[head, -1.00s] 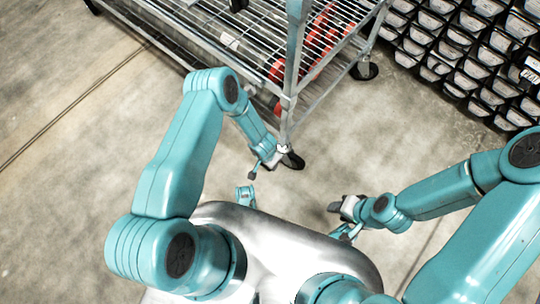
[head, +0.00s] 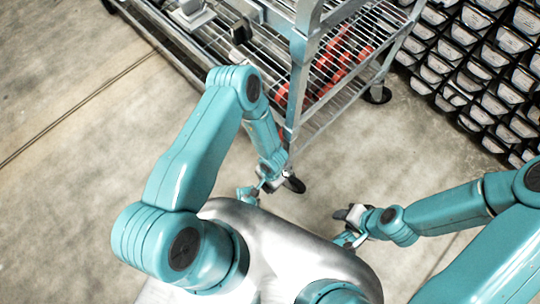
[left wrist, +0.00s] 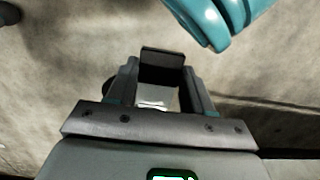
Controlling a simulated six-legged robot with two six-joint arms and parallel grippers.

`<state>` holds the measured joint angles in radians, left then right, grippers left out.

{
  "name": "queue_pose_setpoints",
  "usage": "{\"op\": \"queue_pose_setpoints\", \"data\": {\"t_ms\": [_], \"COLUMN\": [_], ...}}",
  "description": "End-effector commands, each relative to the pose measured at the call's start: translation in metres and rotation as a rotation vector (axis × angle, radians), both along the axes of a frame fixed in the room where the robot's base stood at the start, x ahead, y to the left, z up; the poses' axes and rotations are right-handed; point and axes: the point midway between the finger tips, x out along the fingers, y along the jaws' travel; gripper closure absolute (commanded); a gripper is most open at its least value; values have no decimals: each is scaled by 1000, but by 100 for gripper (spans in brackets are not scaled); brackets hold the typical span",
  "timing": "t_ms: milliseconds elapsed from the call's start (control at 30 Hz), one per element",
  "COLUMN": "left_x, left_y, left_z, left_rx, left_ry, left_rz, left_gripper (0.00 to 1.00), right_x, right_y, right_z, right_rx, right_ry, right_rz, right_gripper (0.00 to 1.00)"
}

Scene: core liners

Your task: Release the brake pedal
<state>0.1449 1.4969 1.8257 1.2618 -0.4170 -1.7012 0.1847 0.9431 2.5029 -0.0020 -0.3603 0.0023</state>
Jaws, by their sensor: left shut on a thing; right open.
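The near caster (head: 295,184) of the wire cart (head: 300,100) is a small dark wheel under the front corner post. My left gripper (head: 266,184) is low beside this caster. In the left wrist view its fingers (left wrist: 162,88) stand around a dark block (left wrist: 162,58), which I take to be the brake pedal. They are shut on it. A small pale piece (left wrist: 152,104) shows between the finger bases. In the head view the pedal is too small and hidden to tell its tilt. My right gripper (head: 345,214) is open and empty, apart from the cart.
Red core pieces (head: 335,70) lie on the cart's wire shelves. Another caster (head: 378,95) stands at the far right corner. A rack of black trays (head: 465,65) fills the upper right. Concrete floor (head: 70,130) is clear at left.

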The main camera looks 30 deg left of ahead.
Motion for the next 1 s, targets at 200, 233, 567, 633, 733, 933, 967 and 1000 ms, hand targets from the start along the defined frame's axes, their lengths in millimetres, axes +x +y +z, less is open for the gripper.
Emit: {"op": "queue_pose_setpoints", "data": {"t_ms": [200,233,567,633,733,933,967,1000], "left_x": [-3,-4,-4,-3,-3,-1,-1,0], "left_y": [0,0,1,1,1,1,1,1], "left_z": [0,0,1,1,1,0,0,0], "left_rx": [2,2,1,1,1,1,1,0], "left_ry": [5,5,6,6,6,5,4,3], "left_rz": [0,0,0,0,-1,1,1,1], "left_gripper": [100,100,46,23,23,23,23,23], "right_x": [0,0,0,0,0,0,0,0], "right_y": [0,0,0,0,0,0,0,0], "right_z": [0,0,0,0,0,0,0,0], "right_rx": [0,0,0,0,0,0,0,0], "right_ry": [0,0,0,0,0,0,0,0], "right_rz": [0,0,0,0,0,0,0,0], "right_gripper": [57,57,57,57,57,57,57,57]}}
